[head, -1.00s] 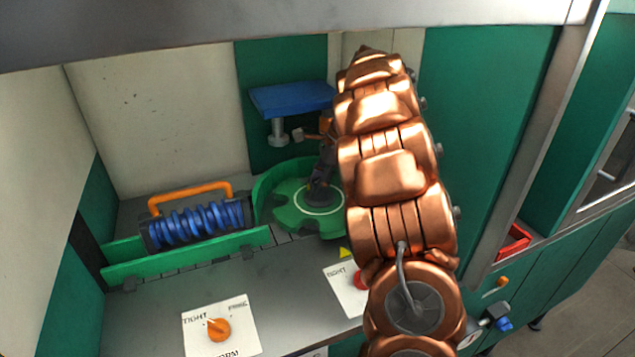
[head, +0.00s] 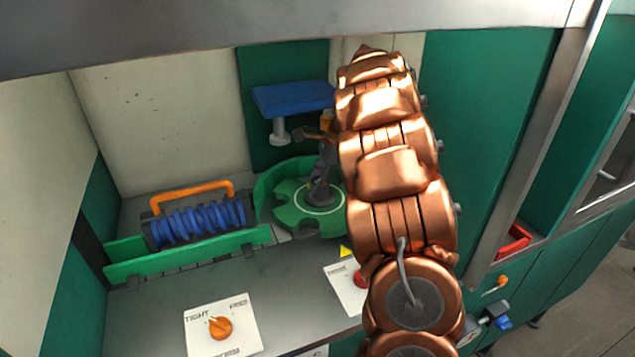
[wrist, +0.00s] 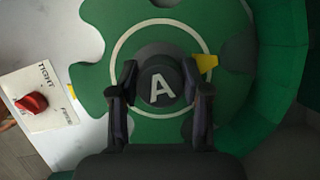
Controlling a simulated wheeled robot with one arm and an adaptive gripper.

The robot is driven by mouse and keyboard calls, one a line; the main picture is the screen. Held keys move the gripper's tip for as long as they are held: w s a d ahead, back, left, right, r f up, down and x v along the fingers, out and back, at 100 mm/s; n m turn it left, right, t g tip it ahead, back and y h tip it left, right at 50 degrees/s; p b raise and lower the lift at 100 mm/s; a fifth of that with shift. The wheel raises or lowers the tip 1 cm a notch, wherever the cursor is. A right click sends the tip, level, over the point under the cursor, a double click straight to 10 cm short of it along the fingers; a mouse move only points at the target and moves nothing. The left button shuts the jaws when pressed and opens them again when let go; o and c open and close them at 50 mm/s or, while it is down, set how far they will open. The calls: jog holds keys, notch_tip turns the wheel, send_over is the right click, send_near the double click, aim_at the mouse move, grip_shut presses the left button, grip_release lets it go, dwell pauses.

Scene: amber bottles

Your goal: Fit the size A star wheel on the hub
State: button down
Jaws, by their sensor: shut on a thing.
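The green star wheel (head: 297,214) has a pale ring and scalloped edge and sits level inside the curved green guide (head: 262,190). In the wrist view the star wheel (wrist: 110,60) fills the upper middle, with a dark round boss marked with a white A (wrist: 161,86). My gripper (head: 320,190) is above the wheel's centre. In the wrist view my gripper's fingers (wrist: 160,92) are on either side of the boss, shut on it. The hub is hidden beneath the wheel, so I cannot tell how it is seated.
A blue worm screw (head: 200,222) with an orange handle lies behind a green rail at left. A blue plate (head: 290,97) hangs above the wheel. An orange knob (head: 220,327) and a red knob (wrist: 32,103) sit on white labels. A yellow marker (wrist: 206,62) is beside the boss.

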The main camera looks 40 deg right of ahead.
jog(key=shift+f, duration=0.3)
dwell(0.4)
jog(key=shift+c, duration=2.2)
grip_release()
jog(key=v, duration=1.2)
jog(key=shift+s, duration=0.1)
jog(key=shift+a+f, duration=0.1)
